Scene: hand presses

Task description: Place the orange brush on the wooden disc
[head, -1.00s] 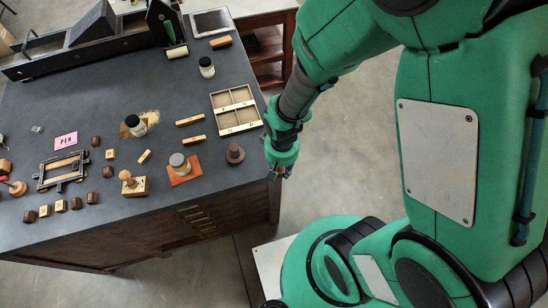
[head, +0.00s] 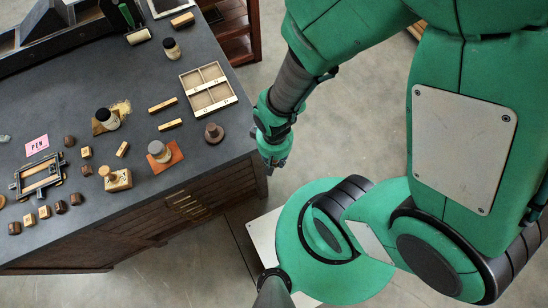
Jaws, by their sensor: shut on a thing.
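My gripper (head: 271,166) hangs just off the right edge of the dark table, at its front right corner. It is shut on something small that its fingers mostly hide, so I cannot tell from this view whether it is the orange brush. I see no orange brush lying clear on the table. A round brown wooden piece with a knob (head: 213,132) stands near the right edge, left of my gripper. A tan round thing (head: 2,201) is cut off at the left picture edge. I cannot tell which of these is the wooden disc.
The dark table (head: 190,60) holds an open compartment tray (head: 230,101), a jar on an orange-brown square (head: 176,148), a dark-capped bottle (head: 107,119), a wooden stamp block (head: 118,181), a small frame (head: 39,175) and several small blocks. A pink card (head: 37,145) lies at left.

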